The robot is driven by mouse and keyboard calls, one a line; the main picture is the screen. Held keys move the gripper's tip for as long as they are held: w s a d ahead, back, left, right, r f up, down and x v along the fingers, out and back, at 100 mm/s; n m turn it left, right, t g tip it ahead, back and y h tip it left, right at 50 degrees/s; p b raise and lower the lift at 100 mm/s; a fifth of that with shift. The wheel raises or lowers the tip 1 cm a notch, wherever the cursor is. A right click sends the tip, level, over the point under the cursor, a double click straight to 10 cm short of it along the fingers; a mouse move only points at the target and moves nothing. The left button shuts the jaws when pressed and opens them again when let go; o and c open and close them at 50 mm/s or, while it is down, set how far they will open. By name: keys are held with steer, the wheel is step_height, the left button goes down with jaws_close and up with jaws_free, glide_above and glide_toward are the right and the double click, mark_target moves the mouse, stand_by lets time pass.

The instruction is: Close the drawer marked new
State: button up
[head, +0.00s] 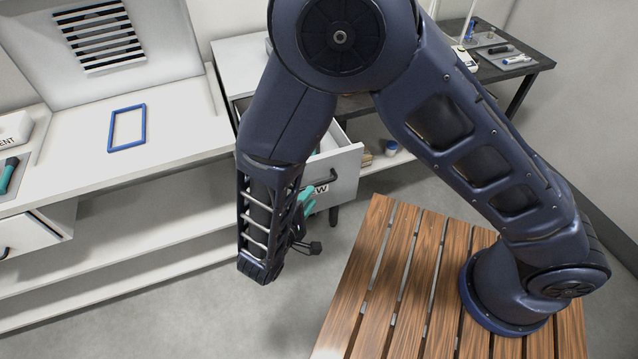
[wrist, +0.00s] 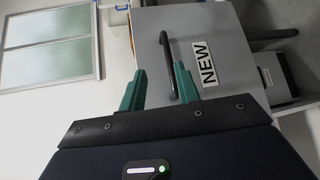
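The drawer marked NEW (head: 345,172) stands pulled out below the white counter in the head view. Its label is partly hidden by my arm there. In the wrist view its grey front (wrist: 220,30) fills the upper right, with a black bar handle (wrist: 168,55) and the NEW label (wrist: 204,63) turned sideways. My gripper (wrist: 160,69) is open, its two teal fingers apart and pointing at the front. The handle shows between the fingertips, closer to the right one; I cannot tell whether they touch. In the head view, my gripper (head: 306,204) is partly hidden by my arm.
Another drawer (head: 35,235) is pulled out at the far left. A blue frame (head: 127,128) lies on the white counter (head: 185,135). A dark table (head: 525,68) with small items stands at the back right. Open grey floor (head: 215,310) lies in front of the counter.

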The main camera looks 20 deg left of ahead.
mark_target(319, 184)
steer(key=shift+n+y, duration=0.4)
steer(key=shift+y, duration=0.2)
steer(key=w+f, duration=0.1)
steer(key=w, duration=0.2)
steer(key=w+f, duration=0.1)
steer(key=w, duration=0.1)
steer(key=w+f, duration=0.1)
steer(key=w, duration=0.2)
steer(key=shift+w+a, duration=0.2)
steer(key=shift+w, duration=0.1)
steer(key=shift+c, duration=0.4)
jaws_close()
